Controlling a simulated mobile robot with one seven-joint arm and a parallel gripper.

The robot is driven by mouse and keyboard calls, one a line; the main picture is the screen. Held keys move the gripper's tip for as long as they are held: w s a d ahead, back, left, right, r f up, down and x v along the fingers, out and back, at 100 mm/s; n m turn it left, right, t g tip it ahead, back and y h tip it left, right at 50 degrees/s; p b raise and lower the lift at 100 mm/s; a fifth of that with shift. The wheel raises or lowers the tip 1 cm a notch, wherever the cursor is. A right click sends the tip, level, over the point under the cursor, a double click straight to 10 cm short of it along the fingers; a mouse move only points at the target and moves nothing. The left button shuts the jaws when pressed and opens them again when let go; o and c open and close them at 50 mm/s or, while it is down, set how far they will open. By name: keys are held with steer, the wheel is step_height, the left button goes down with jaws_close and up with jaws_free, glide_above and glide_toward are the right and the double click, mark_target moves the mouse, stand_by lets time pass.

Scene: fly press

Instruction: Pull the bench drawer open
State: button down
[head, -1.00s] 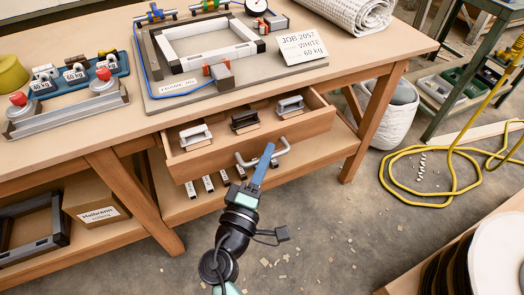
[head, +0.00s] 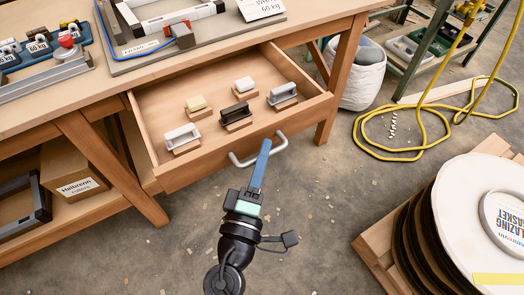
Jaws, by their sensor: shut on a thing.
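The bench drawer (head: 187,171) stands well out from under the bench top, with its inside in view. It holds several small blocks with handles, among them a white one (head: 182,137) and a black one (head: 235,114). A pale grey bar handle (head: 279,144) is on the drawer front. My gripper (head: 264,150) is at the middle of this handle and shut on it. Its blue fingers hide the part of the bar they hold, and the fingertips are small in the picture.
The wooden bench (head: 110,88) carries a frame jig and a blue tray (head: 35,57). A stack of round discs (head: 458,215) on a pallet stands at the right. A yellow hose (head: 425,145) lies on the floor. The floor in front of the drawer is open, with small scraps.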

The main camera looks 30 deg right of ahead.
steer(key=c, duration=0.9)
jaws_free()
steer(key=v, duration=1.3)
steer(key=shift+w+p, duration=0.1)
steer(key=shift+p, duration=0.3)
